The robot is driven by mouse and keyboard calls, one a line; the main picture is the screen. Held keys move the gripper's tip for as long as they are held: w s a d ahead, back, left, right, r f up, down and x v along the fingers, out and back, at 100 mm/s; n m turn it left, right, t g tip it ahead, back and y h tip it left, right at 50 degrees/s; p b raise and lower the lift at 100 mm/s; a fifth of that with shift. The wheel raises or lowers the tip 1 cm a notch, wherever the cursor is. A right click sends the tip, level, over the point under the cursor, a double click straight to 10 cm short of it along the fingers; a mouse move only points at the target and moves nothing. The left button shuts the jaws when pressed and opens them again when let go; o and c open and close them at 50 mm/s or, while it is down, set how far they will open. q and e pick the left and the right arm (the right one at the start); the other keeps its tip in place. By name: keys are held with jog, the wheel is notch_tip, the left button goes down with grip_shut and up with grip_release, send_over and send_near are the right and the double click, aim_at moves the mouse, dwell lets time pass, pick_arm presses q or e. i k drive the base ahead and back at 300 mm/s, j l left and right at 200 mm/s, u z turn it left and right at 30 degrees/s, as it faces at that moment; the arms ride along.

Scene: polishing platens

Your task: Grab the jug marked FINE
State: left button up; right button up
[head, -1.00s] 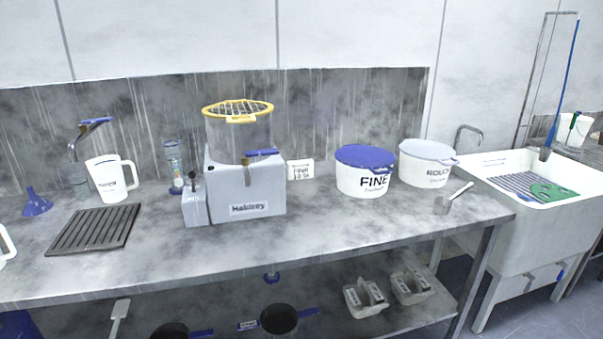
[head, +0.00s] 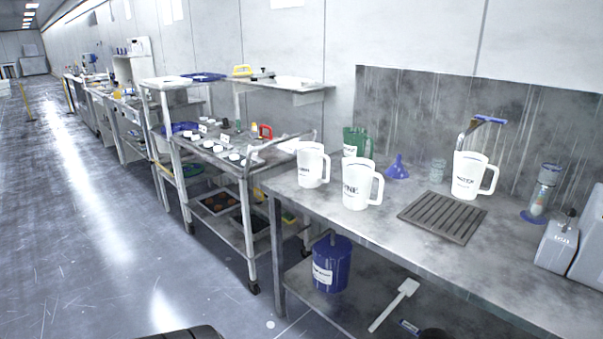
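Three white jugs with handles stand upright on the steel bench (head: 400,228). The front jug (head: 357,185) near the bench's left end has dark lettering that looks like FINE, though it is small. Another white jug (head: 312,165) stands just left of and behind it, its label too small to read surely. A green jug (head: 352,142) stands at the back left of the bench. Neither of my grippers shows in the head view.
The dark slatted mat (head: 443,217), a blue funnel (head: 397,167) and a glass beaker (head: 437,170) are near the jugs. A shelved cart (head: 249,210) abuts the bench's left end. A blue bucket (head: 332,264) sits on the lower shelf. Open floor (head: 90,220) lies left.

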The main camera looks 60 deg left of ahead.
aim_at(358, 173)
jog(key=k+j+u, duration=0.15)
jog(key=j, duration=1)
jog(key=k+j+u, duration=0.15)
jog(key=j, duration=1.05)
jog(key=k+j+u, duration=0.15)
jog(key=j, duration=1)
jog(key=i, duration=0.05)
